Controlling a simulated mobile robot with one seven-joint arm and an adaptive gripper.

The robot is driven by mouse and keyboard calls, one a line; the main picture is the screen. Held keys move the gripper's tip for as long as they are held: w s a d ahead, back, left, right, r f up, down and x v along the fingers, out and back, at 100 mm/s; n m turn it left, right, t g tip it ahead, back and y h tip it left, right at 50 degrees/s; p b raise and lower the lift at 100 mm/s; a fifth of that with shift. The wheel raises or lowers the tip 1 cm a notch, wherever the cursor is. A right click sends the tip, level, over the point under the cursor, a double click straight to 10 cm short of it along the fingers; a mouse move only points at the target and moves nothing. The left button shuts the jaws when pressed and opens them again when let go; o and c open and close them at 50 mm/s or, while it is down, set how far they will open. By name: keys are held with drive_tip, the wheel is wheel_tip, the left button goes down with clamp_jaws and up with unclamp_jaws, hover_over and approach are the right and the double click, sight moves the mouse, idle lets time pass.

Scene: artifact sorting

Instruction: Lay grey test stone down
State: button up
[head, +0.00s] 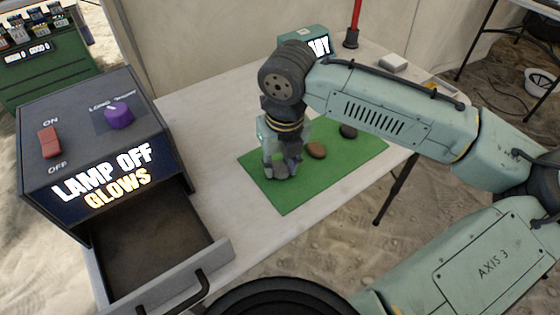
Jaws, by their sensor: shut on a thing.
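My gripper (282,172) points down, low over the left part of the green mat (286,199) on the white table. It is shut on the grey test stone, which is mostly hidden by the grey fingers. I cannot tell whether the stone touches the mat. A brown stone (316,150) lies on the mat just right of my gripper. A dark stone (348,131) lies farther back on the mat.
A dark box (92,130) with a red switch (50,142), a purple knob (119,115) and an open drawer (150,244) stands at the left. A teal box (312,42) and a red post (354,20) stand behind my arm. The table (215,130) left of the mat is clear.

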sight(283, 174)
drive_tip(key=shift+f, duration=0.1)
drive_tip(key=o, duration=1.1)
drive_tip(key=r, duration=0.4)
drive_tip(key=s+r, duration=0.1)
drive_tip(key=r, duration=0.7)
drive_tip(key=shift+s+d+r, duration=0.1)
drive_tip(key=shift+s+d, duration=0.05)
drive_tip(key=shift+d, duration=0.15)
